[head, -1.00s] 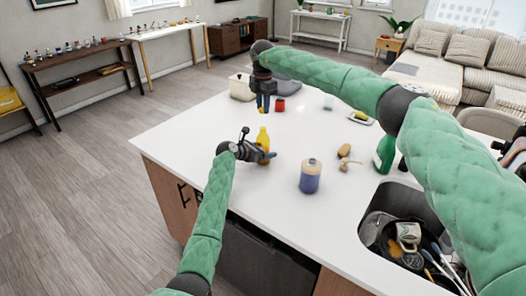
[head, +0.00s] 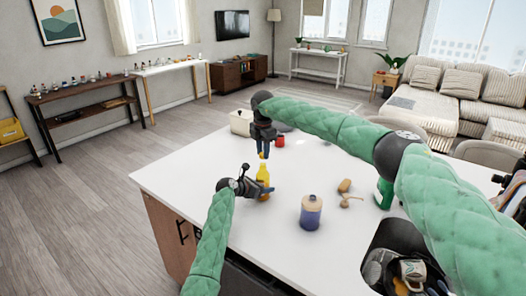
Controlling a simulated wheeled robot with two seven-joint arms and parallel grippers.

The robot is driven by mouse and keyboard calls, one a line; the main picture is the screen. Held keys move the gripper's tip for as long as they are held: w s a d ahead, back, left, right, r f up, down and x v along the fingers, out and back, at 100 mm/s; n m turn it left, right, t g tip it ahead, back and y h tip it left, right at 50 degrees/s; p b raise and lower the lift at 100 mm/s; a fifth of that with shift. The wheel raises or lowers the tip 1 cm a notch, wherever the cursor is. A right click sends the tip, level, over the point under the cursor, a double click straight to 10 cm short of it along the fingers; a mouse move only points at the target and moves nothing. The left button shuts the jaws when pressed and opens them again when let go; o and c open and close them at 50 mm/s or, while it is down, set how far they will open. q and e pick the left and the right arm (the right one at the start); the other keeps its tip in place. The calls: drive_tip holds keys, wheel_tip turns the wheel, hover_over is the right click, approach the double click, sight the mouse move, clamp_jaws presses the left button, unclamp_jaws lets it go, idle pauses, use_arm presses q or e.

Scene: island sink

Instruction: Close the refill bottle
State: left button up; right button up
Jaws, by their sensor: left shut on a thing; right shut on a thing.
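The refill bottle (head: 263,172) is yellow and stands upright on the white island counter, near its left end. My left gripper (head: 264,190) is shut on the bottle's lower body from the front left. My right gripper (head: 263,153) points straight down just above the bottle's neck. It is shut on a small yellow piece, which looks like the bottle's cap (head: 262,156). The fingers mostly hide the cap, and I cannot tell whether it touches the neck.
A red can (head: 280,141) and a cream container (head: 241,122) stand behind the bottle. A blue jar with a wooden lid (head: 311,213) is to the right. A green bottle (head: 384,193) stands by the sink (head: 376,246). The counter's left front is clear.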

sight(263, 164)
drive_tip(key=shift+f, duration=0.5)
drive_tip(key=shift+f, duration=0.1)
drive_tip(key=shift+f, duration=0.8)
drive_tip(key=shift+f, duration=0.55)
idle(0.3)
